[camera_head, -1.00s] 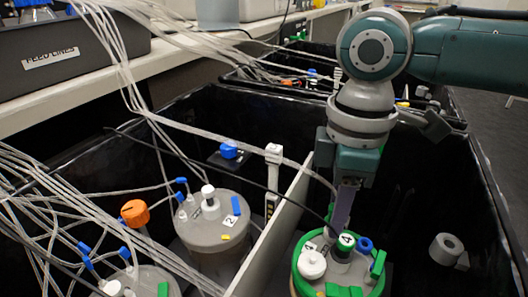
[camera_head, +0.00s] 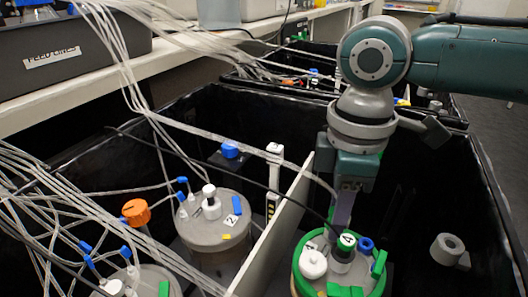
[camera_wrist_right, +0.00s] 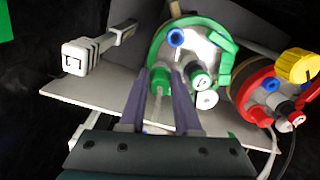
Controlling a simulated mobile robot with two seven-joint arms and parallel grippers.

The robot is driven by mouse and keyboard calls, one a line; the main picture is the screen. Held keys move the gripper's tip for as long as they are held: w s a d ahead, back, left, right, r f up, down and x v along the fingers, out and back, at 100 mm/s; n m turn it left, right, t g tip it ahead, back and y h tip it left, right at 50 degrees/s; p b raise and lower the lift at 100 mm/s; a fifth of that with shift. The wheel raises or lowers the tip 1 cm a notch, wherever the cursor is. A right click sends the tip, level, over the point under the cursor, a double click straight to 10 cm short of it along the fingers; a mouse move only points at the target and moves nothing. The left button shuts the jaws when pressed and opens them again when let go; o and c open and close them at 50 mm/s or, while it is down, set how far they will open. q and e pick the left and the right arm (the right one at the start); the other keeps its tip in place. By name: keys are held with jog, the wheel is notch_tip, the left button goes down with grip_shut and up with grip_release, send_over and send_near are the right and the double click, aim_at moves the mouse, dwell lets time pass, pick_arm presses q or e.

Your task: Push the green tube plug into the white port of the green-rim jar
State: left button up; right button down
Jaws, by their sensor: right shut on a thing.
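The green-rim jar (camera_head: 300,283) stands at the bottom right of the head view and at the top middle of the right wrist view (camera_wrist_right: 222,38). My right gripper (camera_head: 340,222) points down at its lid. In the right wrist view its two purple fingers (camera_wrist_right: 161,82) are shut on the green tube plug (camera_wrist_right: 159,76), with a pale tube hanging from it. The plug is at the lid; the white port under it is hidden, so I cannot tell how deep it sits. The head view does not clearly show the plug. My left gripper is not in view.
On the green-rim lid are a green-topped cylinder marked 4 (camera_head: 345,241), a white cap (camera_head: 313,263) and a blue ring (camera_head: 365,244). A pale divider (camera_head: 275,235) separates it from jar 2 (camera_head: 216,226). A red-rim jar (camera_wrist_right: 262,92) shows in the wrist view. Tubes hang left.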

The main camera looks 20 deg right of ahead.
jog(key=shift+f, duration=0.4)
jog(key=c, duration=0.5)
grip_release()
jog(key=shift+c, duration=0.2)
jog(key=shift+r, duration=0.1)
